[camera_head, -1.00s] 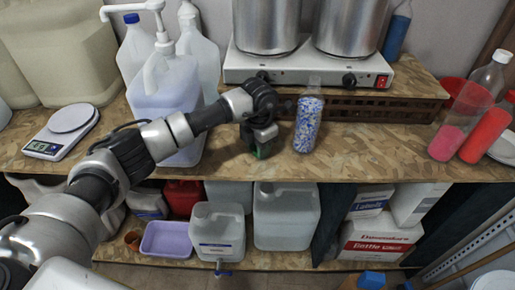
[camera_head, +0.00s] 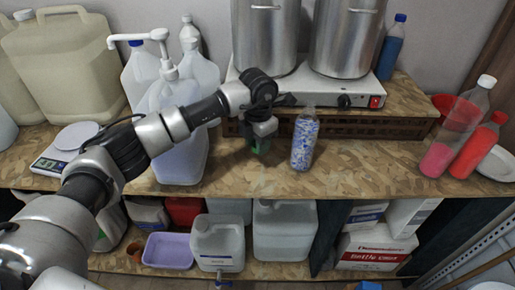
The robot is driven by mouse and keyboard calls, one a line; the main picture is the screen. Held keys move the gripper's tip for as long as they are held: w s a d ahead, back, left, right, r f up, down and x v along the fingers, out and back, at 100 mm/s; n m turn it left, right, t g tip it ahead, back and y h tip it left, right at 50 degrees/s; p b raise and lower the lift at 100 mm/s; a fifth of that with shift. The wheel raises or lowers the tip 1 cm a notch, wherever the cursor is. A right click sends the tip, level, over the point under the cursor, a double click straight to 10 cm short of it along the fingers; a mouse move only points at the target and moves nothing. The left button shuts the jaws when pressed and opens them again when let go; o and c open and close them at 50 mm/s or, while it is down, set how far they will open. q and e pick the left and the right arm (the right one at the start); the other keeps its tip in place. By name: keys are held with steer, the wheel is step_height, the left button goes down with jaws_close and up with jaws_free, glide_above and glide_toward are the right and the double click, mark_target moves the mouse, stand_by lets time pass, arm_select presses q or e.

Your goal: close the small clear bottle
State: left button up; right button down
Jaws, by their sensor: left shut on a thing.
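A small clear bottle (camera_head: 303,145) filled with blue and white bits stands upright on the wooden counter, in front of the hot plate. Its pale top is too small to tell whether anything covers the mouth. My left gripper (camera_head: 260,146) points down just left of the bottle, apart from it. It is shut on a small green thing (camera_head: 262,148), mostly hidden by the fingers, which may be a cap. My right gripper is not in view.
A white pump jug (camera_head: 180,140) stands left of my gripper. Behind are a hot plate (camera_head: 310,92) with two steel pots and a dark slatted ledge (camera_head: 370,127). Red-filled containers (camera_head: 473,150) stand at the right. The counter right of the clear bottle is free.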

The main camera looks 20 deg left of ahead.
arm_select(q)
steer(key=shift+r, duration=0.65)
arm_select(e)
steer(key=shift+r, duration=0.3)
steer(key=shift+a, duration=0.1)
